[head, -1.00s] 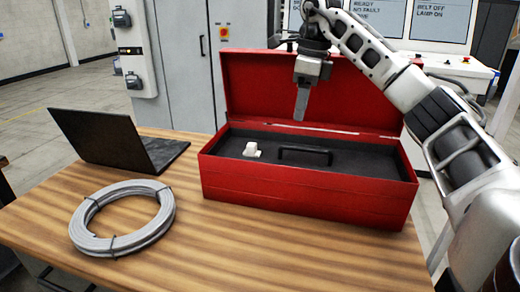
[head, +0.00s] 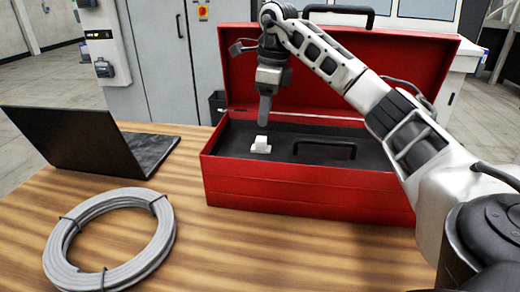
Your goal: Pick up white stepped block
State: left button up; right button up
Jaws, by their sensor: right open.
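The white stepped block (head: 260,146) is small and sits on the dark tray (head: 230,143) inside the open red toolbox (head: 310,194), left of the black tray handle. My right gripper (head: 264,122) points down just above the block. It is seen edge-on, so its fingers overlap; it is open with nothing visible in it. The block stands apart from the fingertips or very close below them; the exact gap is hard to tell. My left gripper is not in view.
The toolbox lid (head: 350,70) stands raised behind my gripper. The black tray handle (head: 325,148) is right of the block. A grey cable coil (head: 165,235) and a black laptop (head: 70,140) are on the wooden table (head: 240,250). The table's front middle is clear.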

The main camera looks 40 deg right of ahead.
aim_at(261, 139)
jog(key=f, duration=0.5)
jog(key=f+p, duration=0.1)
jog(key=f, duration=0.1)
jog(key=shift+w+a+f, duration=0.25)
jog(key=shift+w+a, duration=0.05)
jog(key=c, duration=1.1)
